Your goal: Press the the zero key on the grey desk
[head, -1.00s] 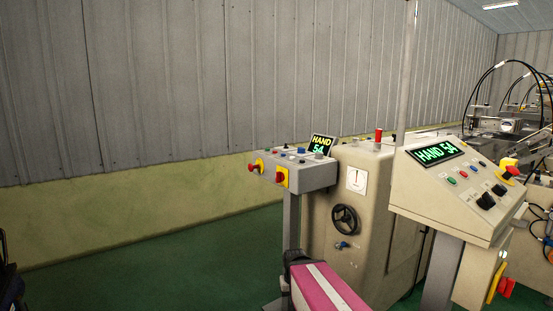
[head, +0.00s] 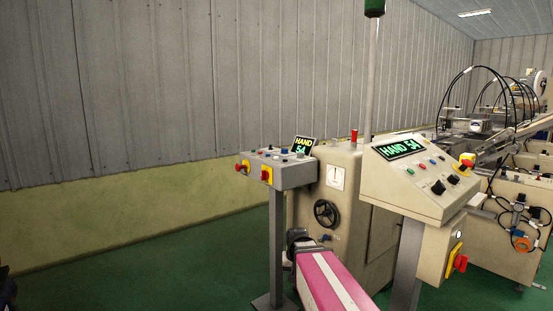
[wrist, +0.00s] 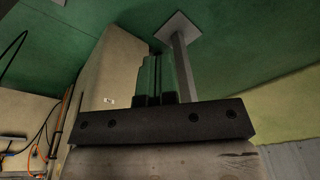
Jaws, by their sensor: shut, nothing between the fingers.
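The grey desk (head: 290,176) is a small grey console on a post in the middle of the head view. Its top carries small buttons, too small to tell which is the zero key. In the wrist view my gripper (wrist: 157,65) shows as two narrow fingers close together beyond a black bar, shut and empty. The desk's grey post (wrist: 183,65) and base plate show beyond it. I cannot make out the fingers in the head view.
A larger cream console (head: 418,190) with its own "HAND 54" display and knobs stands to the right. A cream cabinet (head: 370,235) with a black handwheel (head: 326,213) stands between the consoles. Green floor (head: 150,250) is open on the left, before a ribbed wall.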

